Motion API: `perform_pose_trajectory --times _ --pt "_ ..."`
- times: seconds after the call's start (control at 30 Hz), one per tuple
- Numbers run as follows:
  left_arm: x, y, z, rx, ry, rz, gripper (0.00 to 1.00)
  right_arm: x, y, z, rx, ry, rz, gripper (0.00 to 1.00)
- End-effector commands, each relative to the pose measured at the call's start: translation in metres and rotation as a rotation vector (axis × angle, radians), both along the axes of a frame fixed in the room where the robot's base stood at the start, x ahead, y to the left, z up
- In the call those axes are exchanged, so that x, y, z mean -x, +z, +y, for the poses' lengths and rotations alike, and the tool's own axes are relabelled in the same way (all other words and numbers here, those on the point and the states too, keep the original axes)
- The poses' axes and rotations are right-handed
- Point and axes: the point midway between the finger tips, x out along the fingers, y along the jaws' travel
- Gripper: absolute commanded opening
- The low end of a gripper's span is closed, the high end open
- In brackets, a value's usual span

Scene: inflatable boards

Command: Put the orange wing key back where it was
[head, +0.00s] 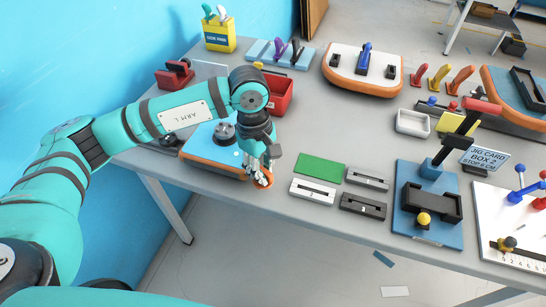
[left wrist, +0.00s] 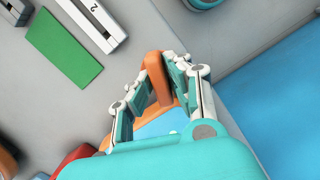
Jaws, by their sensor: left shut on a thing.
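My left gripper (head: 262,172) comes down at the front left of the table, at the right end of a blue board with orange edging (head: 205,147). It is shut on an orange piece (left wrist: 155,70), which I take for the orange wing key; the fingers hide part of it. A bit of orange also shows below the fingertips in the head view (head: 264,182). Blue surface (left wrist: 165,125) shows behind the fingers in the left wrist view. My right gripper is out of view.
A green plate (head: 319,167), a white slotted block (head: 312,191) and a dark slotted block (head: 362,206) lie right of my gripper. A red bin (head: 281,95) is behind it. A white board with orange edging (head: 345,68) lies farther back. The table's front edge is close.

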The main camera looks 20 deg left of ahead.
Motion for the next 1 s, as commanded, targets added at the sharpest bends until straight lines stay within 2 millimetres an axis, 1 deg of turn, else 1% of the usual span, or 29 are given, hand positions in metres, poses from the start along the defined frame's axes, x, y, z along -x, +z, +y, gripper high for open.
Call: perform_pose_trajectory --times 0.03,0.1,0.2,0.3,0.47,0.6,0.7,1.0 --pt "-0.014 0.003 -0.002 0.001 0.003 0.002 0.00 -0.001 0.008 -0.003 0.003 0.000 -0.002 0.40" --pt "-0.029 0.000 -0.003 0.000 0.001 0.002 0.00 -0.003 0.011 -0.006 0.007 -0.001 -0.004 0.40" --pt "-0.046 -0.002 -0.004 0.000 0.001 0.002 0.00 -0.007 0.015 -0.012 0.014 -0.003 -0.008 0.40" --pt "-0.054 -0.004 -0.005 0.001 -0.001 0.001 0.00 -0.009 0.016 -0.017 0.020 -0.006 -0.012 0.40" --pt "-0.057 -0.012 -0.004 0.000 -0.002 0.003 0.00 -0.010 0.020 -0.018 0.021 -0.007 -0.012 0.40" --pt "-0.056 -0.030 -0.004 -0.001 -0.002 0.005 0.00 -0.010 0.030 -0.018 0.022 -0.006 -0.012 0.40" --pt "-0.056 -0.040 -0.004 0.000 -0.001 0.002 0.00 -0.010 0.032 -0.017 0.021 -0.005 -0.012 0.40" --pt "-0.057 -0.044 -0.004 0.000 -0.002 0.001 0.00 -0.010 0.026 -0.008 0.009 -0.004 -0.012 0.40"
